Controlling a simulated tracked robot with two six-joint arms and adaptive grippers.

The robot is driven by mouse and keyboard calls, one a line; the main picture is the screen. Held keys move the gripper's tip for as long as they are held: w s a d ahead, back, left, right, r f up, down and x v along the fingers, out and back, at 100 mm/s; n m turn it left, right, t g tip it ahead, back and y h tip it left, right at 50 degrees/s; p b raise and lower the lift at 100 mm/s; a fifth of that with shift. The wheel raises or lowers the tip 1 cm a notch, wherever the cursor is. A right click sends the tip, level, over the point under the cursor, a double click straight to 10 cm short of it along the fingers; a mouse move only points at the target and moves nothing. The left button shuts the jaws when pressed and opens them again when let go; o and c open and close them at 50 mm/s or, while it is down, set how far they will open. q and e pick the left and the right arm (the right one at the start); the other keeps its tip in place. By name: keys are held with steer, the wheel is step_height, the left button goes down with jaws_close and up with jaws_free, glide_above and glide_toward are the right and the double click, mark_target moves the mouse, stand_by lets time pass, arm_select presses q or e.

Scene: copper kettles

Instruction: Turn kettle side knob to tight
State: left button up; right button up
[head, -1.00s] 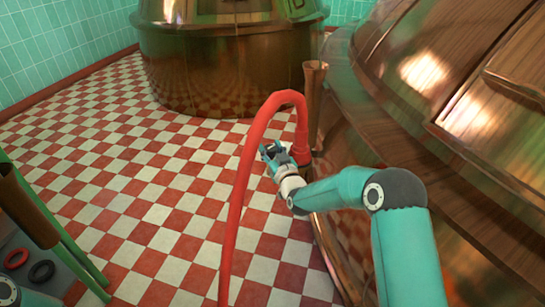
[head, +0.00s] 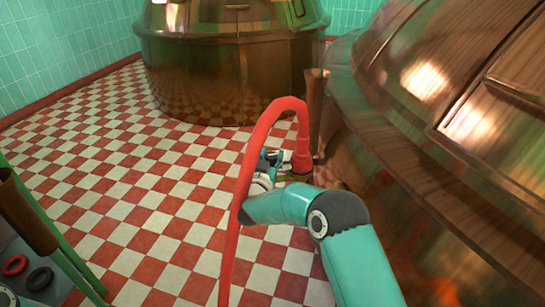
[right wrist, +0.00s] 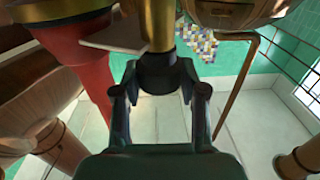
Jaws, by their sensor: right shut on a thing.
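The copper kettle (head: 430,130) fills the right of the head view. A red hose (head: 245,190) arches up and ends at a fitting by its side. My right gripper (head: 272,158) is at this fitting, partly behind the hose. In the right wrist view, a dark round knob (right wrist: 158,70) on a brass stem (right wrist: 160,25) sits between the fingers of the right gripper (right wrist: 158,85), which is shut on it. The red hose end (right wrist: 95,70) is close on the left there. I cannot read any mark showing how tight the knob is. My left gripper is out of view.
A second copper kettle (head: 225,65) stands at the back. A brown upright pipe (head: 315,110) rises right beside the hose end. A dark rack with green tubes (head: 70,240) and rings stands at the lower left. The checkered floor (head: 120,200) between is clear.

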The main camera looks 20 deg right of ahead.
steer(key=shift+d+r, duration=0.1)
steer(key=shift+r, duration=0.05)
steer(key=o, duration=1.2)
steer(key=shift+c, duration=0.2)
steer(key=shift+s+a, duration=0.4)
steer(key=shift+s, duration=0.1)
steer(key=v, duration=1)
steer(key=shift+s+a, duration=0.2)
steer(key=shift+s, duration=0.1)
